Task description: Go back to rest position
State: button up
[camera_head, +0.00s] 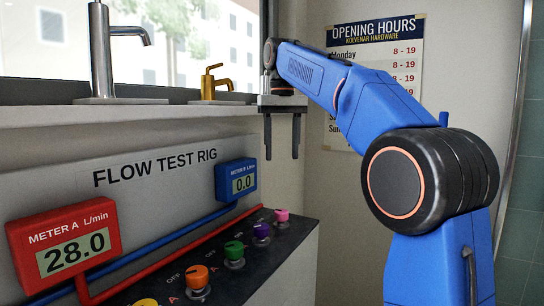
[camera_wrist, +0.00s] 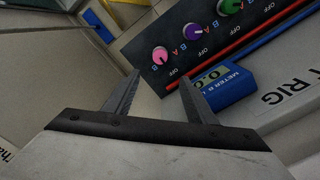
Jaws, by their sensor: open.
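My gripper (camera_head: 282,137) hangs from the end of my raised blue arm, jaws pointing down, open and empty. In the head view it appears in front of the wall, right of the blue meter B (camera_head: 236,182), which reads 0.0. In the wrist view the two fingers of my gripper (camera_wrist: 158,88) stand apart with nothing between them. The pink knob (camera_wrist: 160,56) lies beyond the fingertips there, apart from them. In the head view the pink knob (camera_head: 282,215) is at the far end of the knob row, below my gripper.
The flow test rig has a red meter A (camera_head: 65,240) reading 28.0 and a dark panel with orange (camera_head: 197,277), green (camera_head: 234,250) and purple (camera_head: 261,230) knobs. A chrome faucet (camera_head: 103,50) and a brass faucet (camera_head: 212,83) stand on the shelf (camera_head: 150,115). An opening-hours sign (camera_head: 400,50) hangs behind my arm.

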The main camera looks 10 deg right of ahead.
jog(key=s+d+f+t, duration=0.2)
jog(key=s+d+f, duration=0.1)
jog(key=s+f, duration=1.4)
jog(key=s+d+f+t, duration=0.2)
jog(key=s+d+f, duration=0.1)
jog(key=s+f, duration=1.4)
notch_tip(320, 180, down, 3)
jog(key=shift+d+f+t, duration=0.1)
jog(key=shift+d+t, duration=0.3)
